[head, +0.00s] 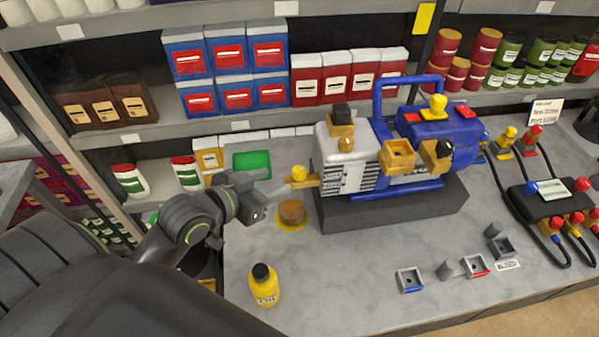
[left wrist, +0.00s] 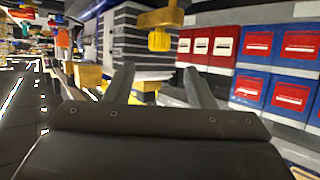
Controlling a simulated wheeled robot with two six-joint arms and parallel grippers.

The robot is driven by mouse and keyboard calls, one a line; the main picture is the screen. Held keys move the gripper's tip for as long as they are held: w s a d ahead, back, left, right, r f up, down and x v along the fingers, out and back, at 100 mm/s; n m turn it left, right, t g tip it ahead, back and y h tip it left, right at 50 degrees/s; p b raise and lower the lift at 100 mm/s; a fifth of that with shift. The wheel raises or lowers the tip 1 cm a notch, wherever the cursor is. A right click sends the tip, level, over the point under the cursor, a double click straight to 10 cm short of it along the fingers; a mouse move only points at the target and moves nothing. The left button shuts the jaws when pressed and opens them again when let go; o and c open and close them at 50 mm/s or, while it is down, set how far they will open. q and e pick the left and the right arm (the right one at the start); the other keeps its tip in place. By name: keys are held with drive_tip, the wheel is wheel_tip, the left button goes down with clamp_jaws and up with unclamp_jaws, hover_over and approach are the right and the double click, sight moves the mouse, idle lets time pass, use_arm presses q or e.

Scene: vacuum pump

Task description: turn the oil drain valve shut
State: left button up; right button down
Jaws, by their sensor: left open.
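The pump (head: 345,160) has a white, finned left end and a blue body. At that end, low down, sits the oil drain valve, a yellow knob (head: 299,172) on a brass fitting. My left gripper (head: 271,184) is just left of it, open, with nothing between its fingers. In the left wrist view, which seems upside down, the yellow knob (left wrist: 159,41) with brass behind it appears off the line between my two fingers (left wrist: 158,86), apart from them. I cannot tell the valve's turn position. My right gripper is not in view.
A yellow bottle (head: 264,285) stands at the bench's front left. A green tray (head: 252,164) lies behind. Small grey fittings (head: 410,281) lie front right.

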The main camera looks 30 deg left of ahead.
sight(297, 171)
use_arm(q)
drive_tip(key=p+x, duration=0.1)
drive_tip(key=x, duration=0.7)
drive_tip(key=shift+w+d, duration=0.15)
drive_tip(key=shift+w, duration=0.15)
drive_tip(key=shift+w+d+f, duration=0.15)
drive_tip(key=shift+w+f, duration=0.1)
drive_tip(key=shift+w, duration=0.25)
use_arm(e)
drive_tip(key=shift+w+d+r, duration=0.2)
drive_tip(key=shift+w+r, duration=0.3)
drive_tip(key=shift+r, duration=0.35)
use_arm(q)
drive_tip(key=c, duration=0.9)
drive_tip(key=shift+c, duration=0.3)
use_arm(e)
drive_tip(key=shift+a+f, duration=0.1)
